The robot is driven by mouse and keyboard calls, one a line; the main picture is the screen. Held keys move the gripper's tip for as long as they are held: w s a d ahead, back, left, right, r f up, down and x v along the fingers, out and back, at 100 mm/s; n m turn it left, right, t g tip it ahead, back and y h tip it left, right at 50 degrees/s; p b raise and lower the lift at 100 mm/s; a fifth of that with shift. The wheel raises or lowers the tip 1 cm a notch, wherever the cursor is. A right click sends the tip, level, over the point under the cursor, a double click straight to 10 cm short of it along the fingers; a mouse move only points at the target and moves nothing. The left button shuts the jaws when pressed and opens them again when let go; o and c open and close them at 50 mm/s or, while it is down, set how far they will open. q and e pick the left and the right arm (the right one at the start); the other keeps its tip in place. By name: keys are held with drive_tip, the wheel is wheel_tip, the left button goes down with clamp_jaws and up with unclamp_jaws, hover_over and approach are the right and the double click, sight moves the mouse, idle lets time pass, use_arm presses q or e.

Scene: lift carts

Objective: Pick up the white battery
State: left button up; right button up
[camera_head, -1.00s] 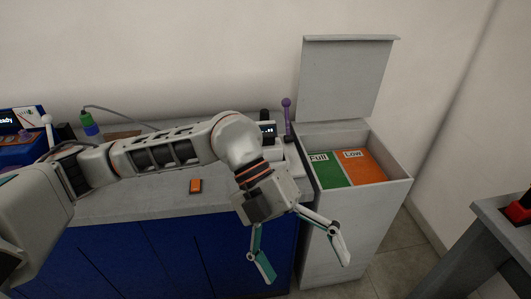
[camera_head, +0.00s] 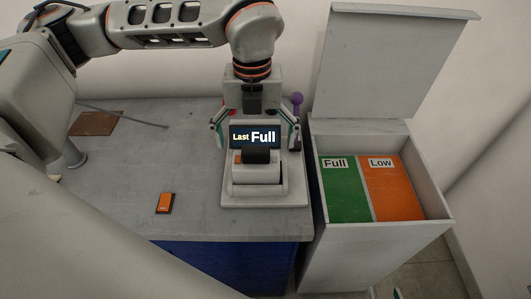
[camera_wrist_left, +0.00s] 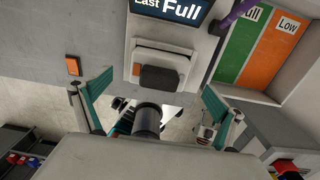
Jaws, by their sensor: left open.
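A grey-white tester (camera_head: 264,190) stands on the counter with its screen (camera_head: 254,137) reading "Last Full". A white block (camera_head: 259,173) with a black part (camera_head: 260,156) on top sits at its front; I cannot tell whether this is the white battery. In the left wrist view the white block (camera_wrist_left: 160,57) and black part (camera_wrist_left: 160,78) lie between the fingers. My left gripper (camera_head: 254,131) is open and empty, pointing down, with its fingers at either side of the screen in the head view. My right gripper is not in view.
An orange battery (camera_head: 165,203) lies on the counter left of the tester. A purple-knobbed post (camera_head: 296,102) stands behind the right finger. Right of the counter is an open-lidded bin (camera_head: 380,239) with green "Full" (camera_head: 342,189) and orange "Low" (camera_head: 392,188) sections.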

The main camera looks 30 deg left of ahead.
sight(256, 163)
use_arm(q)
drive_tip(key=shift+s+f, duration=0.1)
drive_tip(key=shift+f, duration=0.35)
drive_tip(key=f, duration=0.3)
drive_tip(key=f+p, duration=0.1)
drive_tip(key=f, duration=0.2)
drive_tip(key=shift+s+d, duration=0.15)
drive_tip(key=shift+s, duration=0.05)
drive_tip(key=shift+f, duration=0.35)
drive_tip(key=c, duration=1.8)
drive_tip(key=shift+w+r, duration=0.1)
drive_tip(key=c, duration=0.4)
drive_tip(key=shift+r, duration=0.1)
